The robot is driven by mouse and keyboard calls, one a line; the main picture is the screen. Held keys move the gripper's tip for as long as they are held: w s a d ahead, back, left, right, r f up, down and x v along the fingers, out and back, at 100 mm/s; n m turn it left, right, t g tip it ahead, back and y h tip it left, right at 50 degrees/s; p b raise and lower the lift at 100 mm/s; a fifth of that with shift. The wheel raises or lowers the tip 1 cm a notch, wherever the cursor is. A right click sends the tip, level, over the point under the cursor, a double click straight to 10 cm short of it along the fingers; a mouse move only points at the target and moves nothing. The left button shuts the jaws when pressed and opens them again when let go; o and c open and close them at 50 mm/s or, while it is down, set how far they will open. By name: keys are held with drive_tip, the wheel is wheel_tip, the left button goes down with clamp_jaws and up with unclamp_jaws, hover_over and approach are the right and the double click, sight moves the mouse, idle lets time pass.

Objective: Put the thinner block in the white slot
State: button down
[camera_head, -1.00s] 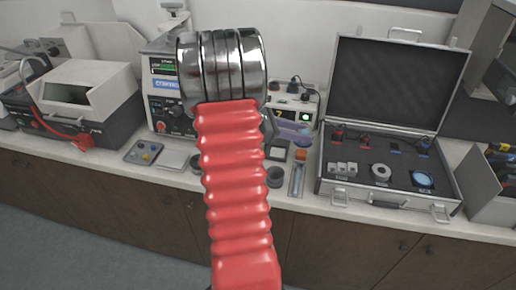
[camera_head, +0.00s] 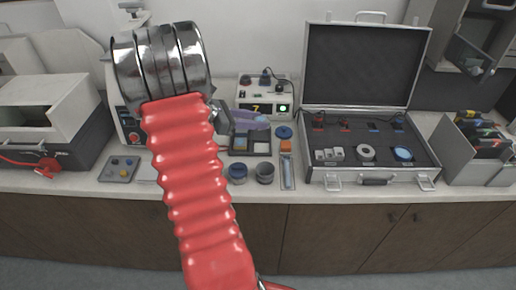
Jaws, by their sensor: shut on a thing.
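My arm's red sleeve and chrome rings cover the left middle of the view. My gripper (camera_head: 221,118) shows only as a dark grey part to the right of the rings, near the small dark tray. Its fingertips and what it is shut on are mostly hidden. The dark tray (camera_head: 228,153) has compartments, with a blue patch and a pale patch in them. I cannot tell which compartment is the white slot. I cannot make out which block is thinner.
The open case (camera_head: 372,178) stands right of centre, with a grey bin (camera_head: 480,160) beyond it. A control box (camera_head: 265,98) stands behind the tray. Two round dark jars (camera_head: 251,173) and a narrow strip holder (camera_head: 287,172) stand in front. A machine (camera_head: 50,120) stands at left.

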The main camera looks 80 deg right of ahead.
hover_over(255, 149)
drive_tip(key=shift+f, duration=3.1)
drive_tip(key=shift+f, duration=1.9)
drive_tip(key=shift+s+f, duration=0.1)
drive_tip(key=shift+f, duration=0.05)
drive_tip(key=c, duration=1.2)
unclamp_jaws()
drive_tip(key=shift+a+f, duration=0.1)
drive_tip(key=shift+f, duration=0.1)
